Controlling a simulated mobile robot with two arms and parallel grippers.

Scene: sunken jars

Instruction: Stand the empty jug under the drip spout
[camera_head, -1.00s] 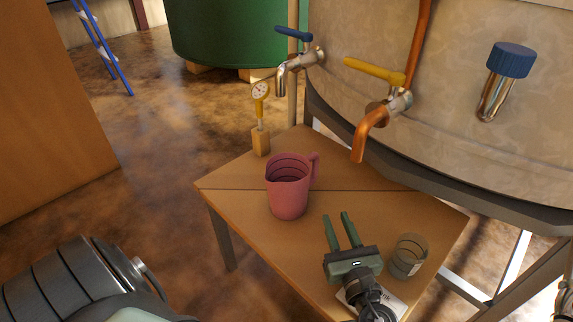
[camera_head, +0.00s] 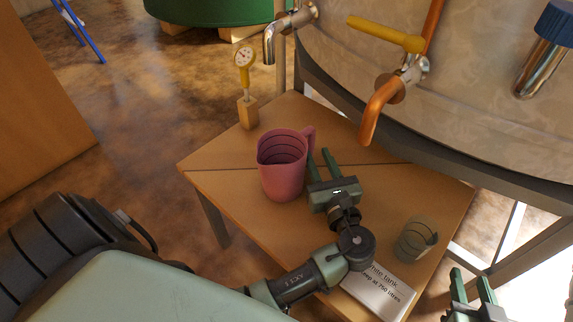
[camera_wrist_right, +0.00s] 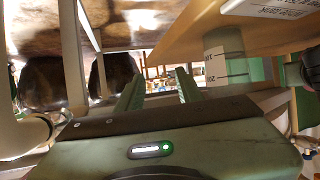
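The pink jug (camera_head: 281,176) stands upright on the small wooden table (camera_head: 225,180), its handle to the right; no liquid shows inside. A copper spout (camera_head: 377,110) with a yellow lever juts from the tank, to the right of and above the jug. A chrome spout (camera_head: 270,42) is further left; I cannot tell which one drips. My left gripper (camera_head: 317,156) is open and empty, its fingers pointing toward the jug's handle side; contact is unclear. My right gripper (camera_head: 470,276) is open at the lower right, beyond the table edge; its open fingers show in the right wrist view (camera_wrist_right: 158,84).
A glass measuring beaker (camera_head: 415,241) stands at the table's right, also in the right wrist view (camera_wrist_right: 226,62). A printed card (camera_head: 382,292) lies at the front. A dial gauge on a wooden block (camera_head: 247,112) stands at the back left. A blue-capped pipe (camera_head: 541,62) is on the tank.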

